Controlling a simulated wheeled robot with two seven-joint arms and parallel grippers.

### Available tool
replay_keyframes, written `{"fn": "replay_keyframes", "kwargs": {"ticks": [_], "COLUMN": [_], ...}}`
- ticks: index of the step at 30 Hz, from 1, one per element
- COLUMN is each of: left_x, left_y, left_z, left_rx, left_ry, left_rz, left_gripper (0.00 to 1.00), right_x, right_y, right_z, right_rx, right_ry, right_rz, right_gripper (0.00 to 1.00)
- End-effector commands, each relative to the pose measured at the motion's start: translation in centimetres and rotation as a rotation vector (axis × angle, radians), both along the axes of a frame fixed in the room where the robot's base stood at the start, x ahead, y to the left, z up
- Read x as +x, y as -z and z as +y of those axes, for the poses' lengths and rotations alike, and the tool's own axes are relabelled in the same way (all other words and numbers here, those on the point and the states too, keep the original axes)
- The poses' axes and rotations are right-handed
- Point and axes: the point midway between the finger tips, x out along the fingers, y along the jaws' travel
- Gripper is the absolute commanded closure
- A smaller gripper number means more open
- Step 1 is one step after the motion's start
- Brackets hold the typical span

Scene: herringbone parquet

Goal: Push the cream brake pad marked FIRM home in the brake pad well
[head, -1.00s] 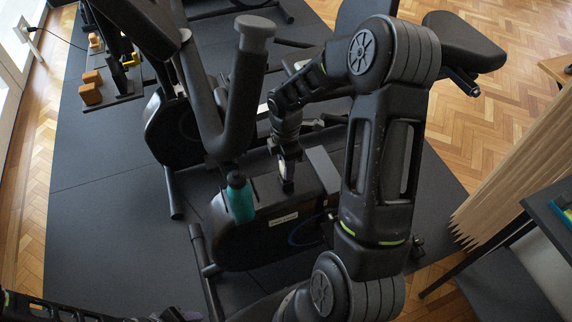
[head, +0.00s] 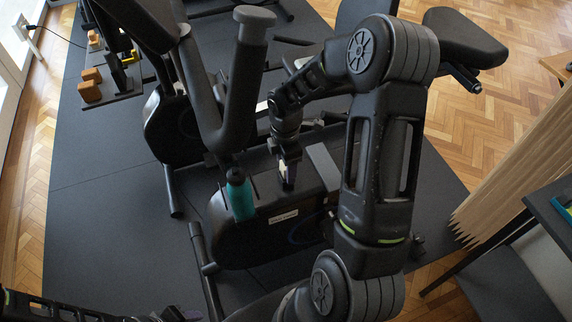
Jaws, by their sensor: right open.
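My right gripper (head: 287,184) points down at the top of the black exercise bike housing (head: 262,240), open, its fingers close to the surface. I cannot tell whether they touch it. A small pale patch shows at the fingers; I cannot tell whether it is the cream brake pad or part of my gripper. The pad, its FIRM marking and the brake pad well cannot be made out; the gripper covers that area. My left arm (head: 75,312) lies along the bottom left edge; its gripper's jaws are not clear.
A teal bottle (head: 240,197) stands just left of the gripper, beside the bike's thick upright handle (head: 240,95). A grey flat piece (head: 323,166) lies right of the gripper on the housing. Orange blocks (head: 91,88) sit on a dark shelf at upper left.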

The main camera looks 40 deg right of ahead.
Motion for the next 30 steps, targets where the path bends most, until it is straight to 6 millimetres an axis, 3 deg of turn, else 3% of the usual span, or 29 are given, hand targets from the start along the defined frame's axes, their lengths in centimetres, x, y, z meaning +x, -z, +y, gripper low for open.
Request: {"fn": "replay_keyframes", "kwargs": {"ticks": [5,18,30], "left_x": [0.0,0.0,0.0], "left_y": [-0.2,-1.0,-1.0], "left_z": [0.0,0.0,0.0], "left_rx": [0.0,0.0,0.0], "left_ry": [0.0,0.0,0.0], "left_rz": [0.0,0.0,0.0], "left_gripper": [0.56,0.56,0.56], "right_x": [0.0,0.1,0.0], "right_y": [-0.9,-7.3,-7.8], "right_z": [0.0,0.0,0.0], "right_rx": [0.0,-0.001,0.0], "right_ry": [-0.001,0.0,0.0], "right_rz": [-0.001,-0.002,0.0], "right_gripper": [0.39,0.39,0.39]}}
